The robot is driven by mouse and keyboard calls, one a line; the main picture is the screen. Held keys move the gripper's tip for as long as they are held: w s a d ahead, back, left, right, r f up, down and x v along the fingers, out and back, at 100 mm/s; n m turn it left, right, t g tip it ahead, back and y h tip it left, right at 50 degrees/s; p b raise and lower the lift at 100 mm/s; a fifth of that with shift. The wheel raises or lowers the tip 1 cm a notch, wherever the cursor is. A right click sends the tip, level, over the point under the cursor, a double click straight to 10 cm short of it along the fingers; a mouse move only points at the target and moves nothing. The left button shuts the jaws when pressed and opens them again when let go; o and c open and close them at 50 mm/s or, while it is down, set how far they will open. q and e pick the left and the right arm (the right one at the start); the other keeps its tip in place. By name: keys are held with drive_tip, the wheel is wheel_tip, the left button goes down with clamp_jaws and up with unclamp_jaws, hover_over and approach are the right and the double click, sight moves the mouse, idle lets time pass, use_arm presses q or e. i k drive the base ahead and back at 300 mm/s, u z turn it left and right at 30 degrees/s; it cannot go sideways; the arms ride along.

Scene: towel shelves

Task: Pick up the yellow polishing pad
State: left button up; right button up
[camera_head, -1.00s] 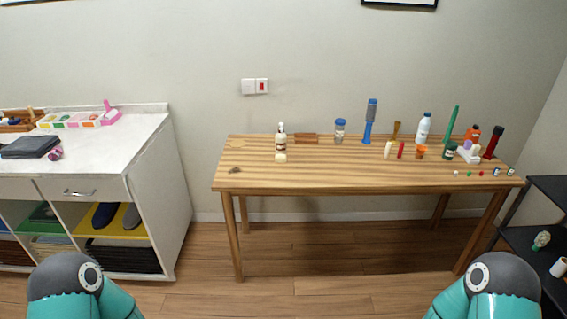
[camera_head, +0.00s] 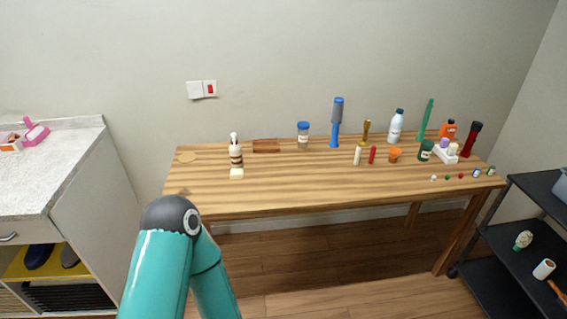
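My teal left arm rises in front of the table's left front corner. Neither gripper is in the picture.
The wooden table (camera_head: 300,188) has a clear front half. A brown tray (camera_head: 266,146), a blue-lidded jar (camera_head: 303,135), a blue brush (camera_head: 336,122) and several bottles line its back. A white cabinet (camera_head: 75,185) stands left, a black cart (camera_head: 537,186) right.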

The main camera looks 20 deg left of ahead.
sight(235, 172)
drive_tip(key=i, duration=1.1)
drive_tip(key=u, duration=0.5)
